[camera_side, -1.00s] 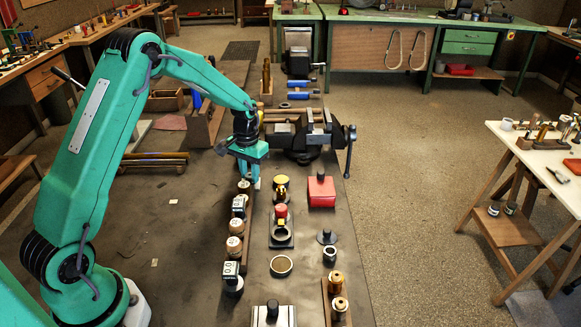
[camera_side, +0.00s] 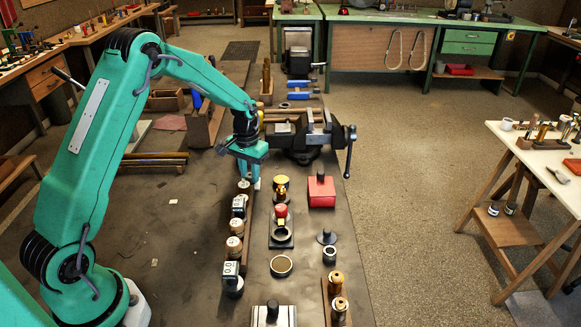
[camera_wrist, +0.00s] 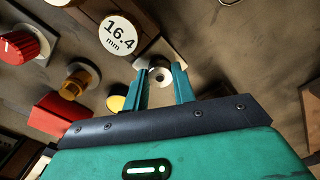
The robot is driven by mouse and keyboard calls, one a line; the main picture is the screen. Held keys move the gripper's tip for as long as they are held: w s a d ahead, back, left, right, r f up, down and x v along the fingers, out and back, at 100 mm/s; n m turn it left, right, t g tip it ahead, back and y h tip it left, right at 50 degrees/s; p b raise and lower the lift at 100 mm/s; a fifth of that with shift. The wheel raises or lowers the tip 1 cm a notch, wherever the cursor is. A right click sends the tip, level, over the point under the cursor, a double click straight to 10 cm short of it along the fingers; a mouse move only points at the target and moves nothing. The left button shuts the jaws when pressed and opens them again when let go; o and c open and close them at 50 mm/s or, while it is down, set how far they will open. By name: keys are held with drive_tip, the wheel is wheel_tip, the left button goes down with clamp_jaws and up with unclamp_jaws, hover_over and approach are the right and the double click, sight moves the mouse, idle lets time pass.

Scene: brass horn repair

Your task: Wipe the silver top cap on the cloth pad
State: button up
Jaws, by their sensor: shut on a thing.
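My gripper (camera_side: 250,180) is low over the far end of the long wooden rack in the side view. In the wrist view its teal fingers (camera_wrist: 161,84) are closed on a small round silver part, which I take for the silver top cap (camera_wrist: 160,76); it has a dark centre hole. In the side view the cap is too small or hidden to make out. I cannot tell for certain which thing is the cloth pad. A round, brown-topped dish (camera_side: 281,266) sits on the mat nearer the camera.
A vise (camera_side: 312,135) stands just beyond my gripper.

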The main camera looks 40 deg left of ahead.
drive_tip(key=shift+f, duration=0.15)
drive_tip(key=shift+w+a, duration=0.35)
drive_tip(key=shift+a, duration=0.05)
idle(0.4)
drive_tip(key=shift+s+d, duration=0.25)
drive_tip(key=shift+d, duration=0.05)
drive_tip(key=shift+s+d, duration=0.45)
idle(0.4)
drive_tip(key=shift+w+a, duration=0.15)
drive_tip(key=shift+w+a, duration=0.35)
drive_tip(key=shift+a, duration=0.05)
drive_tip(key=shift+w+a, duration=0.2)
idle(0.3)
drive_tip(key=shift+s+d, duration=0.35)
